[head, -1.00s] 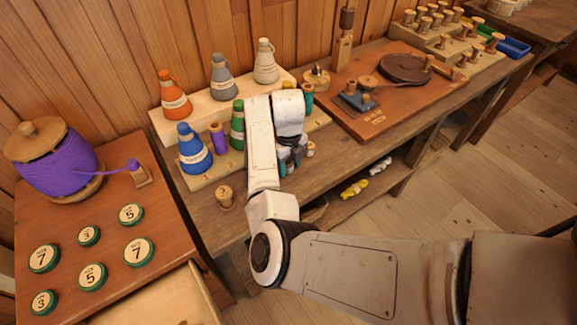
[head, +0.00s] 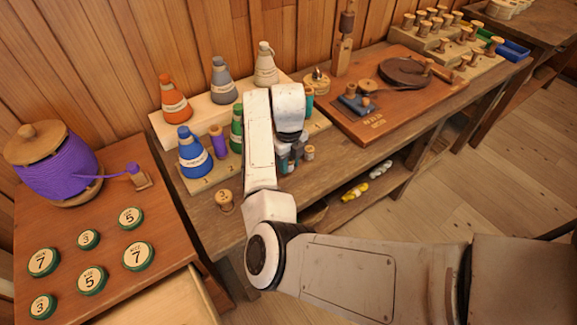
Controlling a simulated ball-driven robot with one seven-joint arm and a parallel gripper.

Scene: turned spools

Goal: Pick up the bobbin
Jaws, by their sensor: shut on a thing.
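My gripper (head: 288,156) is below the white wrist, at the front edge of the workbench. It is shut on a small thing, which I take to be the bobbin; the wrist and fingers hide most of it. A little teal shows at the fingertips, and a small wooden-topped spool (head: 309,153) is just to their right. A wooden spool (head: 224,201) with a number on top stands apart on the bench, to the left of my arm. A purple spool (head: 218,141) stands behind, between the blue and green cones.
Blue (head: 194,155), orange (head: 174,102), grey (head: 223,82) and cream (head: 265,66) thread cones stand on stepped boards behind my arm. A brown board (head: 420,95) with a dark disc lies right. A purple drum (head: 55,165) and several numbered discs occupy the left table.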

